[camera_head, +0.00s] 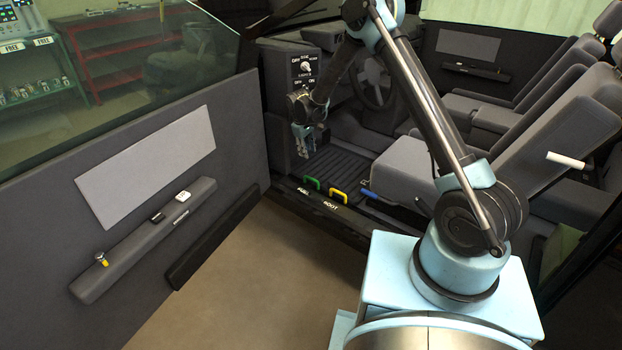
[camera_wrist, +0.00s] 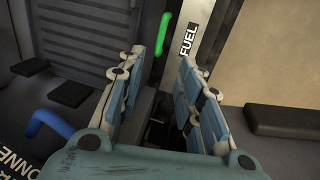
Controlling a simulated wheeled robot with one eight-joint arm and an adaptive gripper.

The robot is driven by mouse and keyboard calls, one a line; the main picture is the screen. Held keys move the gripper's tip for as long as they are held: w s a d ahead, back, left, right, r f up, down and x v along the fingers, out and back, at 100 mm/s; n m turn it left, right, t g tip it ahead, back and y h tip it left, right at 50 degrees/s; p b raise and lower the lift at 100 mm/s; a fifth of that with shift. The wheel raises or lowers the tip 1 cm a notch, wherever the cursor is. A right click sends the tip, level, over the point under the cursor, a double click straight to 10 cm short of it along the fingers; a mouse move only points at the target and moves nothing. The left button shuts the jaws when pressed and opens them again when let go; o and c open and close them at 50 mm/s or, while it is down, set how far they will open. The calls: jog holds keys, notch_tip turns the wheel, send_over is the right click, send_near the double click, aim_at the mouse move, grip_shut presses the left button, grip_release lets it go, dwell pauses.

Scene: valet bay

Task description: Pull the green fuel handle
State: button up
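The green fuel handle (camera_head: 312,183) is a small bar on the door sill, beside the FUEL label. In the wrist view the green handle (camera_wrist: 163,34) stands upright just beyond my fingertips, next to the FUEL label (camera_wrist: 188,40). My gripper (camera_head: 303,154) hangs inside the doorway, above the sill and apart from the handle. In the wrist view my gripper (camera_wrist: 163,56) has its two fingers spread with nothing between them.
A yellow handle (camera_head: 339,196) and a blue handle (camera_head: 367,194) sit right of the green one. The open door (camera_head: 145,165) with its armrest is at left. Seats (camera_head: 405,165) are at right. The dashboard panel with a knob (camera_head: 307,67) is above my gripper.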

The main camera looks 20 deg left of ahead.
jog(key=w+f, duration=0.1)
jog(key=f, duration=0.4)
jog(key=w+f, duration=0.1)
jog(key=f, duration=0.5)
jog(key=w+d+f, duration=0.1)
jog(key=f, duration=0.5)
jog(key=shift+f, duration=0.15)
grip_shut()
